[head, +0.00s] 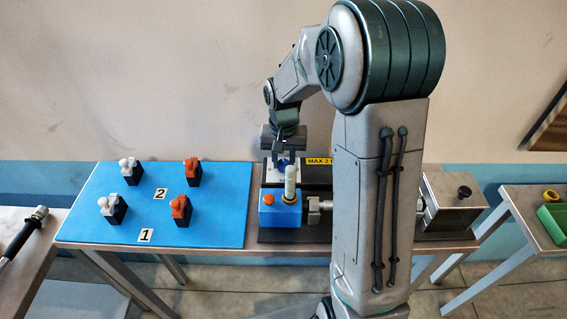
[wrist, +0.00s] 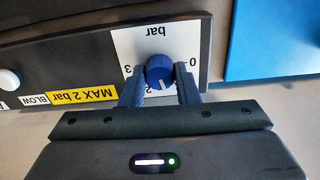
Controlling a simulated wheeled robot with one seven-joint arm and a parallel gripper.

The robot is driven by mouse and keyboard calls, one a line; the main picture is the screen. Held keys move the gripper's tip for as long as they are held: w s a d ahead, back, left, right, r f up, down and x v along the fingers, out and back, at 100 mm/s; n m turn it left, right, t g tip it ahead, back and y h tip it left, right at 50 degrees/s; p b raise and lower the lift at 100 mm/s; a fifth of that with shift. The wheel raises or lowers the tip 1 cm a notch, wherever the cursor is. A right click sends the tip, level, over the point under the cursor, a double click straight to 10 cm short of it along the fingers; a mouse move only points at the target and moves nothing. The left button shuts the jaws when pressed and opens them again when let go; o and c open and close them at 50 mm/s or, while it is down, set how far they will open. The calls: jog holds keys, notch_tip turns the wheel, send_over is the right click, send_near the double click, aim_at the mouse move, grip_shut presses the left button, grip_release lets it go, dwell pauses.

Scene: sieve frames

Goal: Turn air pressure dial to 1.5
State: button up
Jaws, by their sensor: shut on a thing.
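The air pressure dial (wrist: 160,71) is a round blue knob with a white pointer line, on a white scale plate (wrist: 133,40) marked "bar". In the wrist view the plate appears upside down, with "0" and "3" visible and other marks partly hidden. The pointer is toward the lower side of the knob, near a partly covered "2"; its exact reading cannot be told. My gripper (wrist: 160,88) has one finger on each side of the knob and is shut on it. In the head view my gripper (head: 284,156) is at the panel, and the dial is mostly hidden behind it.
A yellow "MAX 2 bar" label (wrist: 83,93) and a "BLOW" label (wrist: 36,100) are beside the dial. A blue block with a pale upright cylinder (head: 290,184) stands in front of the panel. A blue board (head: 155,225) with several orange and white-topped pieces lies left.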

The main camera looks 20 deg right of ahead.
jog(key=shift+m+b, duration=0.3)
jog(key=shift+m, duration=0.8)
jog(key=o, duration=1)
notch_tip(320, 180, up, 14)
jog(key=shift+f, duration=0.1)
